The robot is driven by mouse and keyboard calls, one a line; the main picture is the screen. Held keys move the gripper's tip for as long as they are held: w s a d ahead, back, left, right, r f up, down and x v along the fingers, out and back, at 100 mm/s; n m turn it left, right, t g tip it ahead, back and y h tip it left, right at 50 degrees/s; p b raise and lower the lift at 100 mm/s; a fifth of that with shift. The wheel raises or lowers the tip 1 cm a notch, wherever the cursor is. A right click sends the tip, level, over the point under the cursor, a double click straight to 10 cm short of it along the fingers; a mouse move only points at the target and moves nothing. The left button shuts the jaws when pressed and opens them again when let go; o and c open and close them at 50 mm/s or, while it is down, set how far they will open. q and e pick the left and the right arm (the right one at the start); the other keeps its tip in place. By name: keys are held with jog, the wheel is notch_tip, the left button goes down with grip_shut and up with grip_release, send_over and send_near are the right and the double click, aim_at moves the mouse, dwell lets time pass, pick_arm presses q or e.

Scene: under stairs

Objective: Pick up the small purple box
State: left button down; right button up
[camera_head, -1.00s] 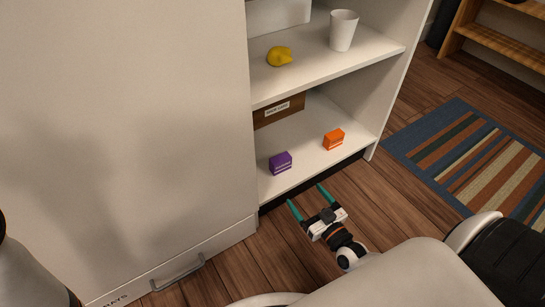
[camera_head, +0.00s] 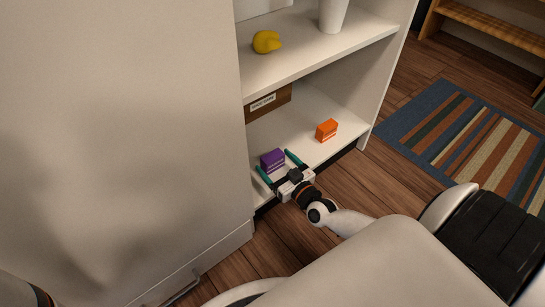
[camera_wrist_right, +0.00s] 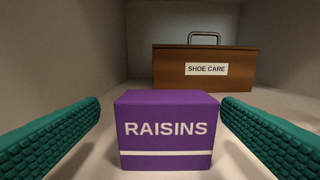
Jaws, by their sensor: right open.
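The small purple box (camera_head: 272,159) stands upright on the lower shelf, near its front edge. In the right wrist view the purple box (camera_wrist_right: 167,131) reads "RAISINS" and has a white stripe. My right gripper (camera_head: 278,164) is open at the shelf's front, with its teal fingers on either side of the box. In the right wrist view the right gripper's fingers (camera_wrist_right: 160,138) flank the box, with a gap beside each. My left gripper is out of view.
An orange box (camera_head: 327,130) stands to the right on the lower shelf (camera_head: 311,152). A brown "SHOE CARE" box (camera_wrist_right: 204,68) is behind the purple box. The upper shelf (camera_head: 310,57) overhead holds a yellow object (camera_head: 266,42) and a white cup (camera_head: 332,14).

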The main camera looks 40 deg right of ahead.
aim_at(269, 155)
jog(key=w+b, duration=0.1)
jog(key=w, duration=0.1)
jog(key=w+b, duration=0.1)
jog(key=shift+w+d+f+b, duration=0.15)
jog(key=shift+w+f+b, duration=0.15)
jog(key=shift+w+r, duration=0.15)
jog(key=shift+w, duration=0.35)
jog(key=c, duration=1.1)
